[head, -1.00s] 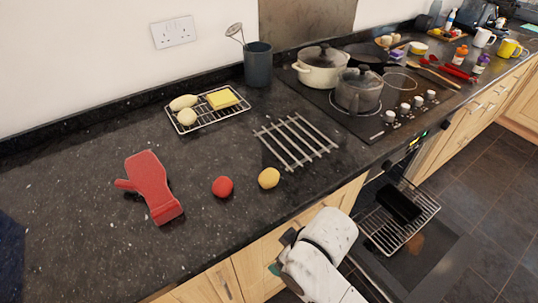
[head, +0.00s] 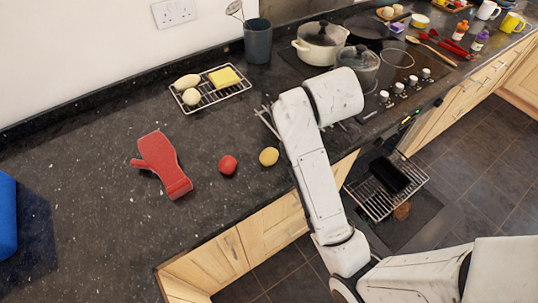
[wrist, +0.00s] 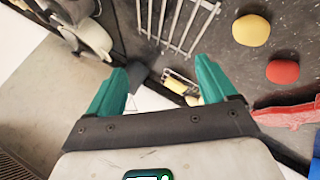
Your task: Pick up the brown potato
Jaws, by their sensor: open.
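A yellow-tan, rounded, potato-like item (head: 269,156) lies on the dark counter, just right of a red round item (head: 228,165). Two paler oval items, one behind (head: 187,81) and one in front (head: 191,97), sit on a wire rack. My gripper (wrist: 163,68) has two teal fingers spread apart with nothing between them. It is above the counter, with the yellow-tan item off to the right in the wrist view. My arm hides the gripper in the head view.
The wire rack (head: 214,102) also holds a yellow block (head: 224,77). A red mitt (head: 162,163) lies left of the red item. A metal-barred trivet (wrist: 180,25) is partly behind my arm. Pots (head: 320,43) stand on the hob.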

